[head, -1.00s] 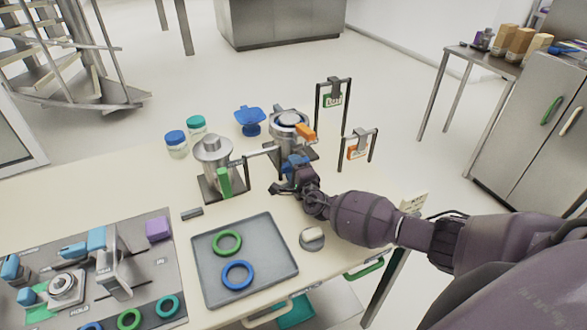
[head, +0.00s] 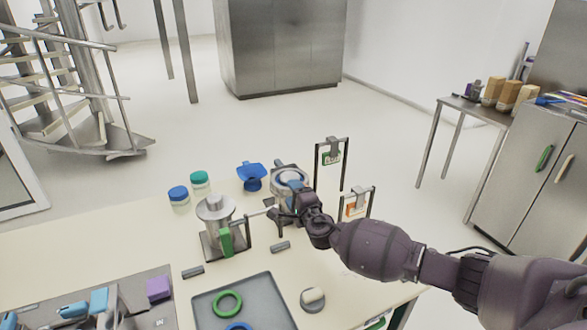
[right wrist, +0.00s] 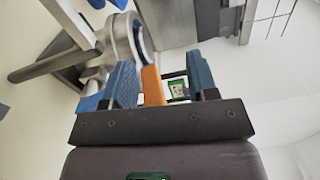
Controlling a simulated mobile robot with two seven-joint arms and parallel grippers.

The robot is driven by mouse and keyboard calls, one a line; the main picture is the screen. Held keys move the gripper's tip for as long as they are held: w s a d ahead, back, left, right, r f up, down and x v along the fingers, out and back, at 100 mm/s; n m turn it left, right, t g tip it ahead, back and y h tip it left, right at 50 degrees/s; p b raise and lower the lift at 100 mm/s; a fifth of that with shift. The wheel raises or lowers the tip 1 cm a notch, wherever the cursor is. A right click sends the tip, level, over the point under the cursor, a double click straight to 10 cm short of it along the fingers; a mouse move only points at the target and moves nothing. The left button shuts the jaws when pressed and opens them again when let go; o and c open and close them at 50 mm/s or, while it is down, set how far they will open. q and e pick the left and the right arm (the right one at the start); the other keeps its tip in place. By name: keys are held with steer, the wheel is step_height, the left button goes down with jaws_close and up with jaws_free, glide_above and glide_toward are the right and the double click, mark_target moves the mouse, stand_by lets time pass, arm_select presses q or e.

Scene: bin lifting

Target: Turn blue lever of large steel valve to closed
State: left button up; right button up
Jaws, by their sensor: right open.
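The steel valve assembly on the table has a left vessel (head: 216,208) with a green lever (head: 226,242) and a right vessel (head: 291,177), joined by a pipe. My right gripper (head: 291,194) is at the front right of the right vessel and covers part of it. In the right wrist view my right gripper (right wrist: 162,80) is open, with blue fingers. An orange lever (right wrist: 152,85) shows between the fingers, closer to the left one; I cannot tell whether they touch. A blue piece (right wrist: 88,103) lies behind the left finger. I cannot clearly pick out a blue lever. My left gripper is not in view.
A blue scoop-like piece (head: 251,175) and jars with blue (head: 178,192) and green lids (head: 199,177) stand behind. Two stands with hanging tags (head: 331,158) are at the right. A tray (head: 258,287) with rings and a round grey piece (head: 312,299) are in front.

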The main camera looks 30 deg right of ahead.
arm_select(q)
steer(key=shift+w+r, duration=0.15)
arm_select(e)
step_height(320, 180, up, 7)
steer(key=shift+r, duration=0.2)
steer(key=s+d+f+m+b, duration=0.1)
steer(key=s+f+m+b, duration=0.1)
steer(key=s+f+m, duration=0.1)
steer(key=s+d+f+m+b, duration=0.1)
steer(key=s+f+m+b, duration=0.1)
steer(key=s+f+m, duration=0.2)
steer(key=s+d+f+m+b, duration=0.1)
steer(key=s+f+m+b, duration=0.2)
steer(key=f+m, duration=0.4)
steer(key=shift+s+f, duration=0.3)
steer(key=shift+f, duration=0.45)
steer(key=shift+w, duration=0.2)
steer(key=w, duration=0.5)
steer(key=w+b, duration=0.1)
steer(key=w, duration=0.2)
steer(key=shift+w+d, duration=0.25)
steer(key=shift+w, duration=0.05)
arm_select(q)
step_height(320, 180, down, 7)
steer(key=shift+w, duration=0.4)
arm_select(e)
steer(key=shift+w+d, duration=0.1)
steer(key=shift+w, duration=0.75)
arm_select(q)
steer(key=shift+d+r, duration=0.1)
